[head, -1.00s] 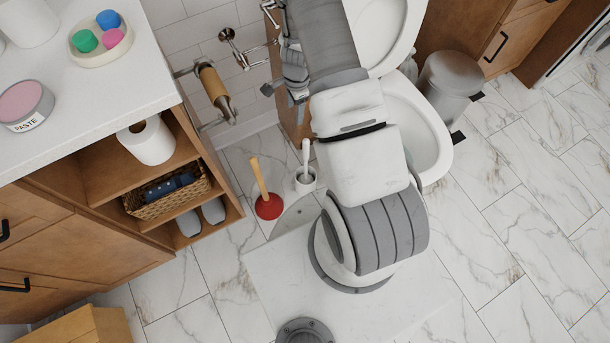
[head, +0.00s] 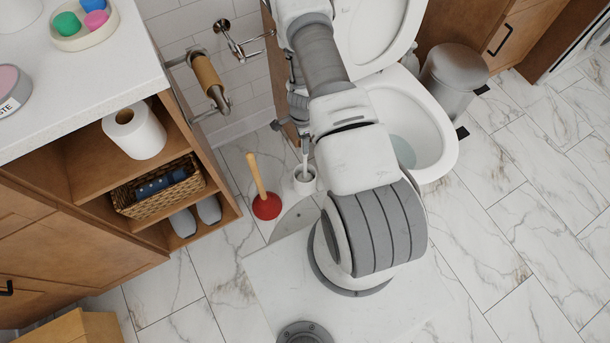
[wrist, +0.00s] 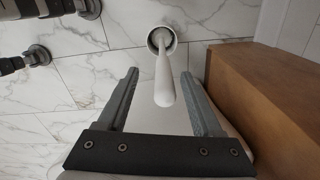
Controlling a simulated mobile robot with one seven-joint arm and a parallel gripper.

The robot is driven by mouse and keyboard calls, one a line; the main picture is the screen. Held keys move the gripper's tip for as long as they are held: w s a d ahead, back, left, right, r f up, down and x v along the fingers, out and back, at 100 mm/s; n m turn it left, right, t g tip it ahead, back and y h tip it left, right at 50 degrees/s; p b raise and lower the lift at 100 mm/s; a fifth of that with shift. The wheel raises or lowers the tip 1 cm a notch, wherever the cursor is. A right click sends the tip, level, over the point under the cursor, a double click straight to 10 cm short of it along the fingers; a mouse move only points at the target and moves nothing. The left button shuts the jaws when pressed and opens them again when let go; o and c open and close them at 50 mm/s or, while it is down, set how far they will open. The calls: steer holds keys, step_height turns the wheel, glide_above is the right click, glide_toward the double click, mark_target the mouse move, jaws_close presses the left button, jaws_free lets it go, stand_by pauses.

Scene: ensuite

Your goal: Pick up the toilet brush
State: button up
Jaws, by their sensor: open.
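The toilet brush stands in its white round holder (head: 305,181) on the floor, beside the plunger and left of my arm. In the wrist view the brush's white handle (wrist: 164,82) rises from the holder (wrist: 161,40) toward the camera. My gripper (wrist: 163,75) is open, with one finger on each side of the handle's near end, and no contact shows. In the head view my gripper (head: 300,128) is just above the brush and partly covers the handle. The bristles are hidden in the holder.
A red plunger (head: 266,206) with a wooden handle stands left of the holder. The toilet (head: 440,145) is to the right. A paper roll holder (head: 208,78) juts from the wall. In the wrist view a wooden panel (wrist: 265,110) lies close to the right finger.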

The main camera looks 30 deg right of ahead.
steer(key=shift+w+d+f+b, duration=0.15)
steer(key=shift+f+b, duration=0.25)
steer(key=shift+f, duration=0.5)
steer(key=shift+d+f+b, duration=0.25)
steer(key=shift+f+b, duration=0.1)
steer(key=shift+f, duration=0.55)
steer(key=shift+w+d+f+b, duration=0.15)
steer(key=shift+f+b, duration=0.25)
steer(key=shift+f, duration=0.5)
jaws_close()
